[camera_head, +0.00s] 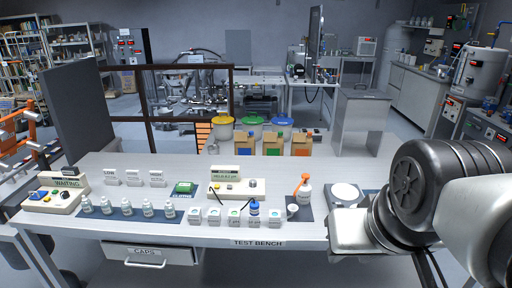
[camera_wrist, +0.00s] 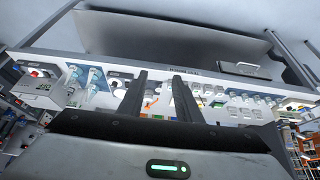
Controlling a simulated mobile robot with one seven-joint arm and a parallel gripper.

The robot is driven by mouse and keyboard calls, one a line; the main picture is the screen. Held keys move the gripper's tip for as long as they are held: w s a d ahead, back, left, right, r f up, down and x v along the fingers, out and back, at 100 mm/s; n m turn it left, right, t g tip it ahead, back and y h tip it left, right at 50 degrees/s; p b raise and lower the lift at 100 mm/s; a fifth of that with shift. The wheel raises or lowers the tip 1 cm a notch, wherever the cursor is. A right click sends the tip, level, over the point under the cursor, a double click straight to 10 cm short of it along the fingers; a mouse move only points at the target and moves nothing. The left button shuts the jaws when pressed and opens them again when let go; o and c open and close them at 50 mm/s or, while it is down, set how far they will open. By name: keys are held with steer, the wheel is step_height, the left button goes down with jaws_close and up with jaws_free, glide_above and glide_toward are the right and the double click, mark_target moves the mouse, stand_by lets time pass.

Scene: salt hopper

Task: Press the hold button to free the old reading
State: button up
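A beige meter box (camera_head: 237,187) with a green-lit display stands mid-bench, with small buttons on its sloped face and a dark cable. Another beige console (camera_head: 55,193) at the left end reads "WAITING" and has coloured buttons. The button labels are too small to read, so I cannot tell which one is the hold button. My gripper's two dark fingers (camera_wrist: 160,76) are apart with nothing between them in the wrist view. In the head view, my arm is at the bench's right end and its fingertips cannot be made out.
The test bench (camera_head: 200,232) holds a row of clear bottles (camera_head: 127,209), several small white containers (camera_head: 214,216), an orange-topped bottle (camera_head: 304,190) and a round white dish (camera_head: 345,192). Cardboard boxes (camera_head: 272,146) and lidded buckets stand behind. A drawer (camera_head: 148,254) is under the bench.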

jaws_close()
stand_by(1.5)
